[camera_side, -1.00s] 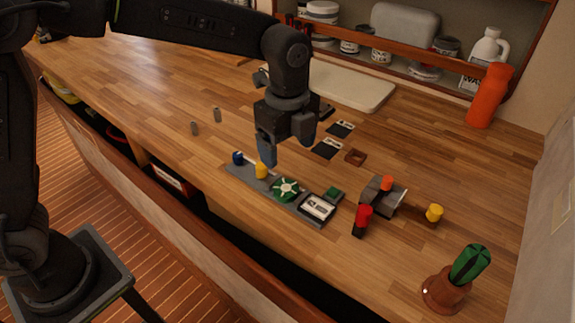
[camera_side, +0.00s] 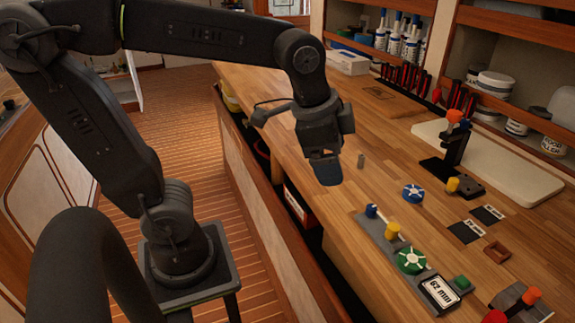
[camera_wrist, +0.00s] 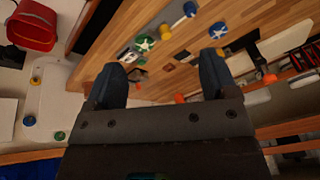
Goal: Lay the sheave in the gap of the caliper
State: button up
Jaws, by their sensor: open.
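The sheave, seemingly the blue spoked wheel (camera_side: 413,193), lies flat on the wooden bench behind the caliper. The caliper appears to be the grey bar (camera_side: 378,235) with a blue post (camera_side: 371,210) and a yellow post (camera_side: 392,230), a small gap between them. It also carries a green wheel (camera_side: 410,260) and a display (camera_side: 439,291) reading 62 mm. My gripper (camera_side: 326,170) is open and empty, raised left of the caliper near the bench's front edge. In the wrist view, the blue wheel (camera_wrist: 218,30) shows beyond the right fingertip.
A black stand with an orange knob (camera_side: 452,150) stands behind the blue wheel. Black cards (camera_side: 467,231), a brown tray (camera_side: 497,252) and a grey block with orange (camera_side: 520,300) lie to the right.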

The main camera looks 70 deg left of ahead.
jog(key=s+a+f+n+t, duration=0.1)
jog(key=s+a+f+n, duration=0.1)
jog(key=s+n, duration=0.4)
jog(key=shift+s+a+f+n+t, duration=0.3)
jog(key=shift+a+t, duration=0.1)
jog(key=shift+a, duration=0.15)
